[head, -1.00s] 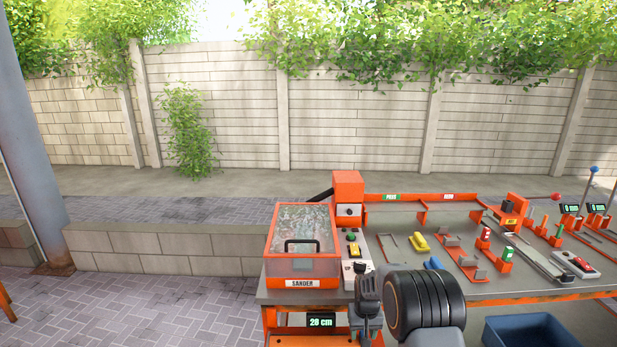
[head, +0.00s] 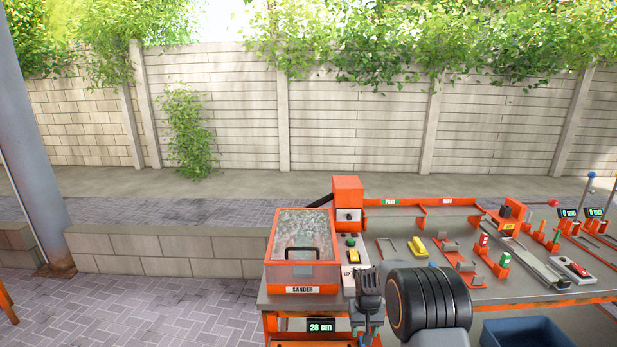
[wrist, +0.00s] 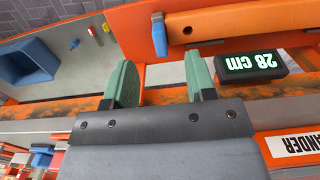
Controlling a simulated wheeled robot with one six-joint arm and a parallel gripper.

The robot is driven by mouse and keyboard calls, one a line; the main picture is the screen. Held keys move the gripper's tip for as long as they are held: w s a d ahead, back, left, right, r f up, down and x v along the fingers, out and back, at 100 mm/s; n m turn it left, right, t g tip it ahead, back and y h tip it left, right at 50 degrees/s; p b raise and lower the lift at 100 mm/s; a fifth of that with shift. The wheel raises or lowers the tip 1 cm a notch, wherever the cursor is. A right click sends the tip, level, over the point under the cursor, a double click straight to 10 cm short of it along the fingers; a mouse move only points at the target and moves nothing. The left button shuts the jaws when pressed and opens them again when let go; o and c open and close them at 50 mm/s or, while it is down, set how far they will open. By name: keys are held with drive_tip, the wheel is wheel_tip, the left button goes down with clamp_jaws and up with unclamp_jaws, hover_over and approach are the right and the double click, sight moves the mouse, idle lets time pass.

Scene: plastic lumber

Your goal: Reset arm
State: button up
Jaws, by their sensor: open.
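My gripper (wrist: 160,82) shows in the wrist view with its two green-padded fingers spread apart and nothing between them. It is open and empty, in front of the orange bench edge. The sander is an orange box with a clear lid and a black handle. A display (head: 320,325) reading 28 cm sits below it; it also shows in the wrist view (wrist: 250,63), right of the fingers.
The grey bench (head: 520,292) carries a yellow block (head: 417,246), red and green pieces in orange holders, and a long metal rail (head: 535,258). A blue bin (head: 525,333) stands below the front edge. Paved ground left of the bench is clear.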

drive_tip(key=s+r+t, duration=0.4)
drive_tip(key=s+r, duration=1.8)
drive_tip(key=s, duration=0.3)
